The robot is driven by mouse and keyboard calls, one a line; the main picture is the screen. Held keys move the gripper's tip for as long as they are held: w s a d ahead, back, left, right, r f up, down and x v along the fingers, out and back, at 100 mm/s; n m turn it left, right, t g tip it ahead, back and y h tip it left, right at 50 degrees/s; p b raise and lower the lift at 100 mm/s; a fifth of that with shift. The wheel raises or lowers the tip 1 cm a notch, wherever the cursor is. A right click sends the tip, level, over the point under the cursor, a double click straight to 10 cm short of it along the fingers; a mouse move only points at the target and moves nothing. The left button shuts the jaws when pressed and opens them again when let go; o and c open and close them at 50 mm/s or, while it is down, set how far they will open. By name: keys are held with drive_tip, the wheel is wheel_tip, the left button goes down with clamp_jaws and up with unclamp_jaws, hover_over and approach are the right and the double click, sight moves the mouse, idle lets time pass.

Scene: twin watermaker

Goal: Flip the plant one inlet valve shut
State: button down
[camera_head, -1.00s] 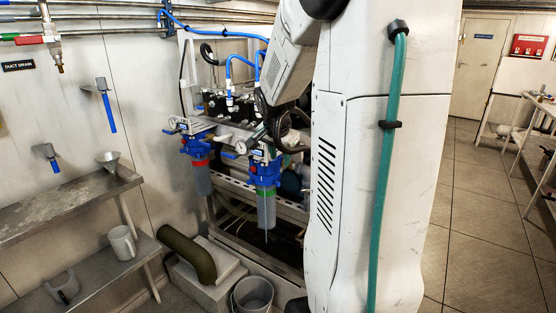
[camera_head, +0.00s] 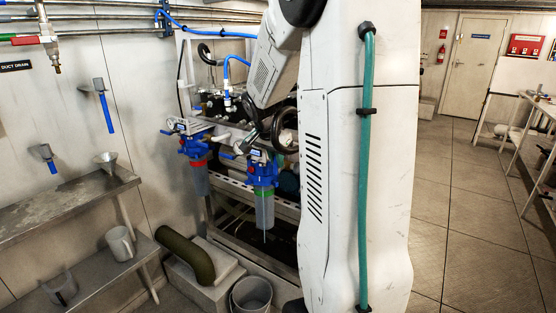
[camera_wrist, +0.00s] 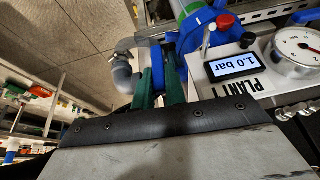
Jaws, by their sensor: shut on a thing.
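The plant one inlet valve has a blue lever handle (camera_wrist: 157,64), seen in the wrist view beside a grey pipe elbow (camera_wrist: 123,75). My gripper (camera_wrist: 161,84) has its dark green fingers on either side of the handle and is shut on it. The plate marked PLANT 1 (camera_wrist: 248,85) is to the right, with a display reading 1.0 bar (camera_wrist: 233,66). In the head view, the blue-topped filter with a green ring (camera_head: 263,172) hangs at the front of the rack. My arm partly covers this area, and the fingers are hard to make out there.
A round gauge (camera_wrist: 298,48) sits close to the right of my gripper. Steel shelves (camera_head: 70,212), a green pipe elbow (camera_head: 187,254) and a grey bucket (camera_head: 251,293) stand at lower left. Open floor lies right.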

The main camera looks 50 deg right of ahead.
drive_tip(key=shift+w+g, duration=0.15)
drive_tip(key=shift+g, duration=0.25)
drive_tip(key=c, duration=1.4)
unclamp_jaws()
drive_tip(key=shift+c, duration=0.2)
